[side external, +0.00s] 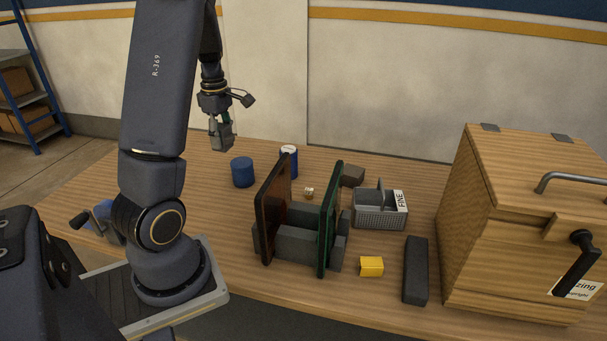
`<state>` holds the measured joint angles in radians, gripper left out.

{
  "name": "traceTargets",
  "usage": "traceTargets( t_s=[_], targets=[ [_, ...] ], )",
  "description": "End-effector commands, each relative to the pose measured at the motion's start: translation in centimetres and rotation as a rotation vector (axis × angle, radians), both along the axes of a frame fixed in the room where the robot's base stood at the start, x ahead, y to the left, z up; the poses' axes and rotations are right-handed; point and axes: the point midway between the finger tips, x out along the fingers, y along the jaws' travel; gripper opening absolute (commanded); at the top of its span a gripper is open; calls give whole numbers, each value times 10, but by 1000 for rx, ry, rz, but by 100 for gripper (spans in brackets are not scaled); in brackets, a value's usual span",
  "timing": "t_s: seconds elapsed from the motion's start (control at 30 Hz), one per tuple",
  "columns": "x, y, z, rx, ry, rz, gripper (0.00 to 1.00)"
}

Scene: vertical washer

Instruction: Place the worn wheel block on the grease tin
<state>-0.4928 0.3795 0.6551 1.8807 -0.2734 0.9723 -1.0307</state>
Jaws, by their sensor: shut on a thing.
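My gripper (221,119) hangs over the back left of the table, shut on a small grey block that I take to be the worn wheel block (222,137). The block is held in the air, apart from the tabletop. A short, plain blue cylinder (242,173), which looks like the grease tin, stands upright on the table, lower in the picture and slightly right of the held block. A narrower blue-and-white can (289,161) stands to its right; its label is too small to read.
A rack (296,245) holds two upright panels (272,210) mid-table. Right of it are a grey basket (381,215) marked FINE, a yellow block (371,266), a dark bar (415,270) and a large wooden box (510,220). A dark block (352,175) lies behind.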

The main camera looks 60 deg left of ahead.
Motion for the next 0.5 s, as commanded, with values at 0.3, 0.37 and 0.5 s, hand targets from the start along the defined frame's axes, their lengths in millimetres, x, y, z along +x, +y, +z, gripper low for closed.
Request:
traceTargets(
  t_s=[0.3,0.37,0.5],
  targets=[
    [1,42,-17,-1,1,59,10],
    [12,54,-26,-3,3,58,10],
    [37,84,-43,-1,1,57,10]
  ],
)
